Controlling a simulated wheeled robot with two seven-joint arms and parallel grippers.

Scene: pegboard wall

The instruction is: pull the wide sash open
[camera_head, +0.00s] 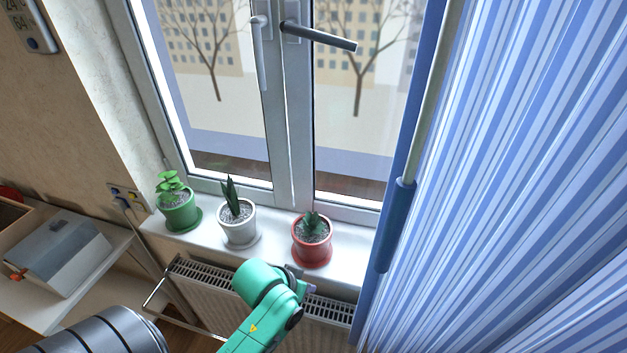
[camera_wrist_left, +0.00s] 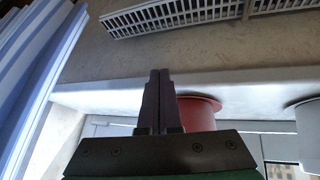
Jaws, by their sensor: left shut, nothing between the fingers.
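The window has two sashes side by side. The left sash (camera_head: 272,130) has a pale handle (camera_head: 258,50) hanging down. The right sash (camera_head: 307,130) has a dark handle (camera_head: 320,37) lying nearly level, pointing right. Both sashes look closed, meeting at the middle. The right sash's far side is hidden by the curtain, so I cannot tell which sash is wider. My left gripper (camera_wrist_left: 160,73) is shut and empty, low in front of the sill near the red pot, well below the handles. In the head view its fingers are mostly hidden by my wrist. My right gripper is not in view.
Green (camera_head: 179,208), white (camera_head: 238,224) and red (camera_head: 311,248) plant pots stand on the sill (camera_head: 272,246) before the sashes. A radiator (camera_head: 205,292) is below. A blue striped curtain (camera_head: 510,180) and a pole (camera_head: 432,90) fill the right. A shelf (camera_head: 40,305) stands left.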

